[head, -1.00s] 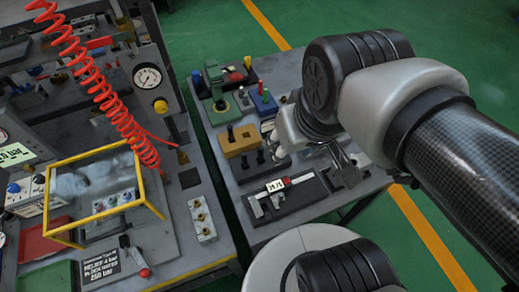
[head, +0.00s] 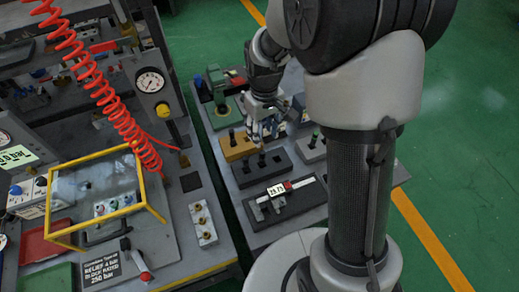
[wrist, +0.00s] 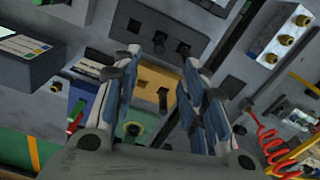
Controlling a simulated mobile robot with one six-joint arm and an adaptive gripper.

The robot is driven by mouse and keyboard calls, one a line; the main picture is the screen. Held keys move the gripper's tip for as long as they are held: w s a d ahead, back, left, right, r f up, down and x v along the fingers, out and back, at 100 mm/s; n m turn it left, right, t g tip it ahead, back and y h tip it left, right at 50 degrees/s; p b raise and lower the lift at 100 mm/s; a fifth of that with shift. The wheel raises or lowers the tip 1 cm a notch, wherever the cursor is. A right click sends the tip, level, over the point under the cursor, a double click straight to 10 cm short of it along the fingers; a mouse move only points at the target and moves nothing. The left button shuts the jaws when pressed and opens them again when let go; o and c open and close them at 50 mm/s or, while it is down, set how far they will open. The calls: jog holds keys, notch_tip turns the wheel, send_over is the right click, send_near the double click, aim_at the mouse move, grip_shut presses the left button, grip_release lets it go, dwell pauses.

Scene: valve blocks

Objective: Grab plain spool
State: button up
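My gripper (head: 266,128) hangs over the bench blocks with its fingers pointing down. In the wrist view its blue-grey fingers (wrist: 174,60) are spread apart, with nothing between their tips. A yellow block (head: 238,149) holds dark upright spools; it also shows in the wrist view (wrist: 178,82), with a dark spool (wrist: 163,100) seen between the fingers. A dark block (head: 250,178) with small black spools lies just in front; it also shows in the wrist view (wrist: 142,28). I cannot tell which spool is the plain one. My gripper hides part of the blocks.
A caliper (head: 300,186) on a dark stand is near the bench's front. A green fixture (head: 222,106) stands behind. A red coiled hose (head: 108,92) and yellow-framed guard (head: 142,178) are left.

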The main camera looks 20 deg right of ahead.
aim_at(262, 158)
notch_tip(262, 158, down, 10)
jog(key=b, duration=0.3)
jog(key=shift+f, duration=0.1)
jog(key=f+b, duration=0.1)
jog(key=f, duration=0.1)
jog(key=f+b, duration=0.1)
jog(key=f, duration=0.2)
jog(key=shift+w+a+f, duration=0.1)
jog(key=shift+w+f, duration=0.05)
jog(key=shift+w, duration=0.05)
jog(key=shift+c, duration=0.5)
grip_shut()
